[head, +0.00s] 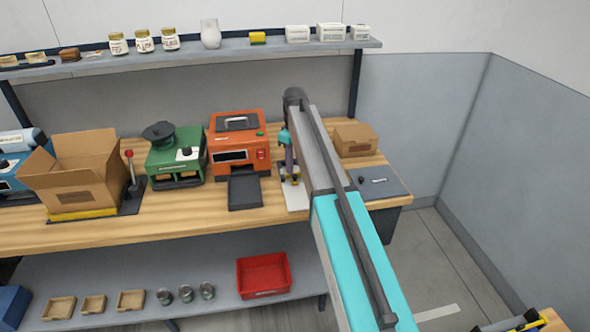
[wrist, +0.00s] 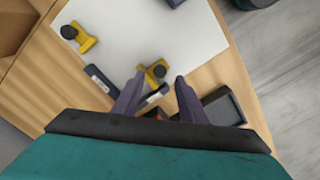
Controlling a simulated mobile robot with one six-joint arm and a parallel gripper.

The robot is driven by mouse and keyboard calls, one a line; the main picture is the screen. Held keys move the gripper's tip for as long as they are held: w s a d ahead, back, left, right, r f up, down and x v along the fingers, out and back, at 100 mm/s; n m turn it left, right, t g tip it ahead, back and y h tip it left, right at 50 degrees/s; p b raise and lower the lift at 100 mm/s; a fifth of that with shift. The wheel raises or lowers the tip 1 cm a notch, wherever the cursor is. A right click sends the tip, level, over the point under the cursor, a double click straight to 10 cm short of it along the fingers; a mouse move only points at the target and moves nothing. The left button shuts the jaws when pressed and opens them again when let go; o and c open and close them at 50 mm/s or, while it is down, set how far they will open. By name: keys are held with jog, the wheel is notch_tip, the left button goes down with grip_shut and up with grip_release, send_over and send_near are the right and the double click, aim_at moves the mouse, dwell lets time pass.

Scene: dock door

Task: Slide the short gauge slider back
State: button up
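My gripper (wrist: 159,84) points down over a white board (wrist: 140,25) on the wooden bench. Its two purple fingers are apart. A yellow piece with a black knob (wrist: 154,73) shows between and just beyond the fingertips; I cannot tell whether they touch it. A second yellow piece with a black knob (wrist: 82,39) sits at the board's upper left in the wrist view. I cannot tell which one is the short gauge slider. In the head view my gripper (head: 290,172) is over the white board (head: 297,200), partly hidden by my arm.
A dark bar (wrist: 99,79) lies left of the fingers and a dark open tray (wrist: 222,108) lies right. In the head view an orange machine (head: 240,150) stands left of my gripper, with a cardboard box (head: 356,140) and a grey panel (head: 385,182) to the right.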

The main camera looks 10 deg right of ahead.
aim_at(295, 175)
jog(key=shift+f+p, duration=0.45)
jog(key=shift+f, duration=1.55)
grip_shut()
